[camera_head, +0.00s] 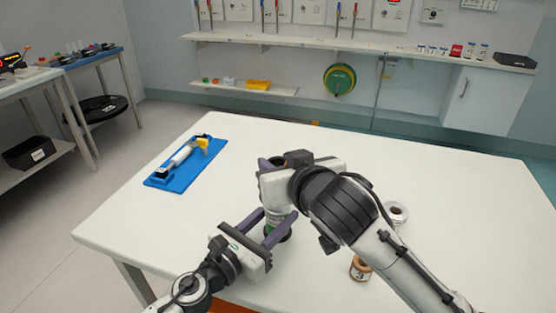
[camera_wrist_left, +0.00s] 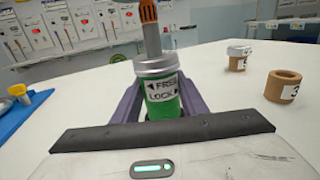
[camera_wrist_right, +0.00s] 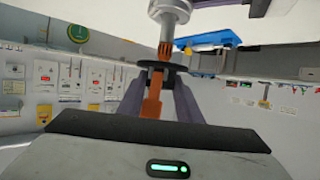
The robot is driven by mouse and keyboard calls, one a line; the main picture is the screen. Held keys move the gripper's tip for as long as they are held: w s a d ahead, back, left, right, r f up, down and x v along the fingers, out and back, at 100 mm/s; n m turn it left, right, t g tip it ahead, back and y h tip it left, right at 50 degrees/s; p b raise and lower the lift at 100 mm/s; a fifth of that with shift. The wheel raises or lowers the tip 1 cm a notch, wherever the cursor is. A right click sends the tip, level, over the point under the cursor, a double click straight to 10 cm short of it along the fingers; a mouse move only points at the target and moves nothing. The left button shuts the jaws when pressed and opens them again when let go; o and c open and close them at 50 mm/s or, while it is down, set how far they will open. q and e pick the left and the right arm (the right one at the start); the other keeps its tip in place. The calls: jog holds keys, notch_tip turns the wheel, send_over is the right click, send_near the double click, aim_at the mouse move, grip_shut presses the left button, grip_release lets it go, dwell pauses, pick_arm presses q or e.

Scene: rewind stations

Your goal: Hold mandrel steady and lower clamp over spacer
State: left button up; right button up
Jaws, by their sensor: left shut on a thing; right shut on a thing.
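A ribbed orange piece (camera_wrist_left: 148,11) shows at the shaft's top in the left wrist view. I cannot tell whether it touches the shaft. A brown spacer marked 3 (camera_wrist_left: 283,88) stands apart on the table.
A blue tray (camera_head: 155,182) with a white and yellow tool lies at the far left. The table's right side is clear.

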jog(key=shift+f, duration=0.25)
jog(key=shift+f, duration=0.3)
jog(key=shift+f, duration=2.7)
jog(key=o, duration=1.3)
jog(key=shift+c, duration=0.2)
jog(key=shift+f, duration=0.1)
jog(key=shift+s, duration=0.1)
jog(key=v, duration=1.2)
